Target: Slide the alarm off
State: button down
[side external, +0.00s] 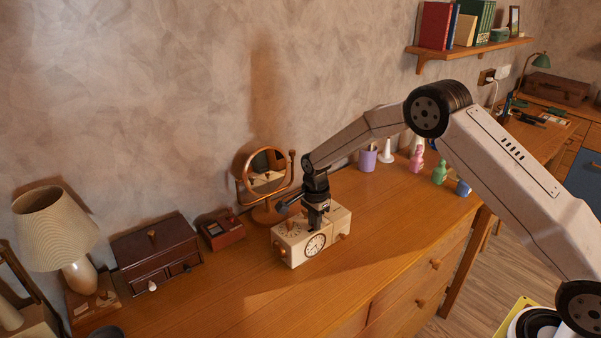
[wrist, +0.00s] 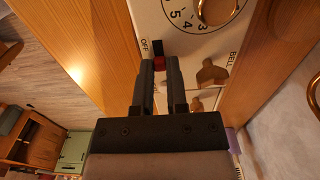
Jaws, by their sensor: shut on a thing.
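The alarm clock (side external: 305,240) is a cream box with a round clock face on its front, standing on the wooden dresser. In the wrist view its top (wrist: 165,20) carries a numbered dial, the words OFF and BELL, and a small slider (wrist: 159,63) with red showing. A dark patch lies just beyond the red, next to OFF. My gripper (side external: 315,224) points down onto the top of the clock. In the wrist view my gripper (wrist: 160,66) has its two fingers close together, shut on the slider. The fingers hide part of the slider.
A round mirror (side external: 268,172) stands close behind the clock. A small red-brown box (side external: 221,229), a dark drawer chest (side external: 155,254) and a lamp (side external: 57,228) are to the left. A purple cup (side external: 368,159) and small bottles stand right. The dresser front (side external: 345,275) is clear.

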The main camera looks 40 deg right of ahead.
jog(key=shift+a, duration=0.5)
dwell(0.4)
jog(key=c, duration=0.9)
grip_release()
jog(key=shift+r, duration=0.1)
jog(key=shift+r, duration=2.9)
